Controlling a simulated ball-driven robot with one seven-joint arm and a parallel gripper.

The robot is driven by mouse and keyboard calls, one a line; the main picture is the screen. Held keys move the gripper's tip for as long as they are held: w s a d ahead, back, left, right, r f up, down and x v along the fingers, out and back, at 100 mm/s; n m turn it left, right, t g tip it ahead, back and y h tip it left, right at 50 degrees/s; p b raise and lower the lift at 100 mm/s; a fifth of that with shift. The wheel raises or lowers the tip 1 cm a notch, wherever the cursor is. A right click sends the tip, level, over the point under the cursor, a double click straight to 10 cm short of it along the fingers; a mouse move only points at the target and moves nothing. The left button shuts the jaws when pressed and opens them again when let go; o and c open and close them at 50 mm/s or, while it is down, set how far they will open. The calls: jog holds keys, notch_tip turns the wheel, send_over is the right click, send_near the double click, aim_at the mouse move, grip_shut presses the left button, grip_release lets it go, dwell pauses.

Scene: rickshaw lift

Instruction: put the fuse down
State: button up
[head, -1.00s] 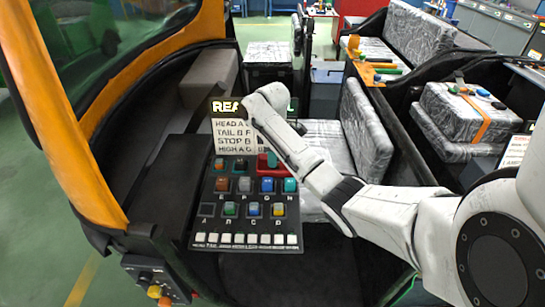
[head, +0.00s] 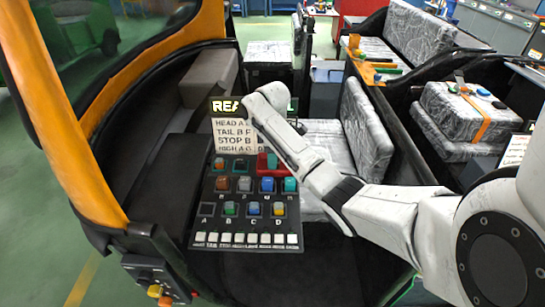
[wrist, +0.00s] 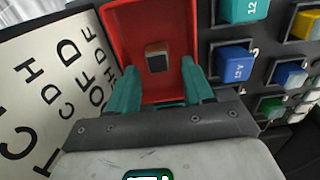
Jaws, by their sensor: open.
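A small fuse (wrist: 157,57) with a brown and dark top is inside the red tray (wrist: 128,20) in the wrist view. My gripper (wrist: 162,78) has its two teal fingers spread apart at the near end of the tray. The fuse lies beyond the gap between the fingertips, with clear red around it, and neither finger appears to touch it. In the head view the red tray (head: 263,165) shows only in part at the top of the fuse panel (head: 228,240). My arm covers the rest, and the fuse cannot be made out there.
Coloured fuses sit in rows on the panel, including a blue one (wrist: 233,65) right of the tray. Slot A (head: 207,210) looks empty. A lettered card (wrist: 50,90) stands left of the tray. A wrapped seat (head: 365,135) is behind my arm.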

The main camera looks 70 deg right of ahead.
notch_tip(320, 180, up, 12)
jog(key=p, duration=0.6)
jog(key=shift+p, duration=0.4)
jog(key=shift+m+t+y, duration=0.8)
jog(key=shift+t+y, duration=0.1)
jog(key=w+a+f, duration=0.1)
jog(key=a+f, duration=0.2)
jog(key=a, duration=0.5)
jog(key=w+a+f, duration=0.1)
jog(key=a+f, duration=0.2)
jog(key=a, duration=0.6)
jog(key=w+a+f, duration=0.1)
jog(key=a+f, duration=0.3)
jog(key=a, duration=0.5)
jog(key=shift+w+a, duration=0.2)
jog(key=shift+w, duration=0.05)
jog(key=s+a+f+m, duration=0.2)
jog(key=s+a+f, duration=0.2)
jog(key=s+a, duration=0.4)
jog(key=s+m+h, duration=0.1)
jog(key=s+h, duration=0.1)
jog(key=s, duration=1.2)
jog(key=shift+r+m+g, duration=0.25)
jog(key=shift+m+g, duration=0.05)
jog(key=shift+m, duration=0.1)
